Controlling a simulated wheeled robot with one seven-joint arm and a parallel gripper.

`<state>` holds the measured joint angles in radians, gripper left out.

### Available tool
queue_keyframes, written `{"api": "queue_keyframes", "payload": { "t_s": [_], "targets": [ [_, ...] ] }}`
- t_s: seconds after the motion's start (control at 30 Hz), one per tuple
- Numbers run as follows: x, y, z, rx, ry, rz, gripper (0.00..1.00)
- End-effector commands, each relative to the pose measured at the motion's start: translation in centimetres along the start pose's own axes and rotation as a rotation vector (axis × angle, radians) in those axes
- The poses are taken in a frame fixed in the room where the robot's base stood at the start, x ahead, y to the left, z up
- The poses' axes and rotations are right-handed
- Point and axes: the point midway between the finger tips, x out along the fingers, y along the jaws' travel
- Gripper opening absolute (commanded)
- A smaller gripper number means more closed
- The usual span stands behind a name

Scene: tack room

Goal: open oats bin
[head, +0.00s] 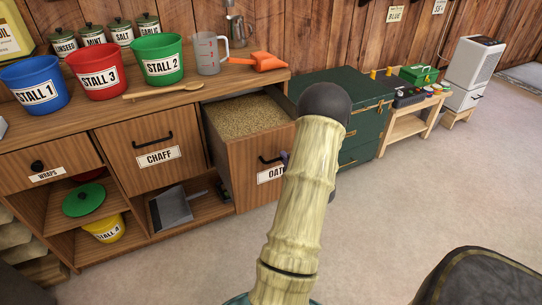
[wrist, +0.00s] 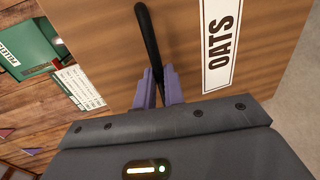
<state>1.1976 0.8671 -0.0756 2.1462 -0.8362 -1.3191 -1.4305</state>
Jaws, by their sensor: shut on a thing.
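The oats bin (head: 235,167) is a wooden drawer in the cabinet. It stands pulled out, with its top open and grain (head: 250,115) showing inside. Its OATS label is partly hidden by my arm in the head view and shows in full in the wrist view (wrist: 217,45). The black bar handle (wrist: 147,40) is on the bin's front. My gripper (wrist: 158,88) has its purple fingers shut on this handle. In the head view, my arm hides most of the gripper and the bin's right side.
The closed chaff bin (head: 151,158) is left of the oats bin. Buckets, a jug (head: 207,55) and an orange scoop (head: 258,61) stand on the counter. A green chest (head: 362,130) is close on the right. The floor (head: 405,205) at right is clear, with a dark object at bottom right.

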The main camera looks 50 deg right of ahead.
Motion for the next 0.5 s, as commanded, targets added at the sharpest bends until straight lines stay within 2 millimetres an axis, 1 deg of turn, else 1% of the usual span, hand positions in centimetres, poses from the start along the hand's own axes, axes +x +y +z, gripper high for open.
{"api": "queue_keyframes", "payload": {
  "t_s": [0.03,0.13,0.43,0.47,0.5],
  "targets": [
    [-0.39,-0.21,0.25,0.001,-0.005,-0.003,0.00],
    [-0.71,-0.26,0.42,0.002,-0.008,-0.003,0.00],
    [-0.74,-0.24,0.46,0.002,-0.009,-0.003,0.00],
    [-0.73,-0.25,0.46,0.002,-0.009,-0.003,0.13],
    [-0.72,-0.24,0.45,0.002,-0.008,-0.003,0.20]
  ]
}}
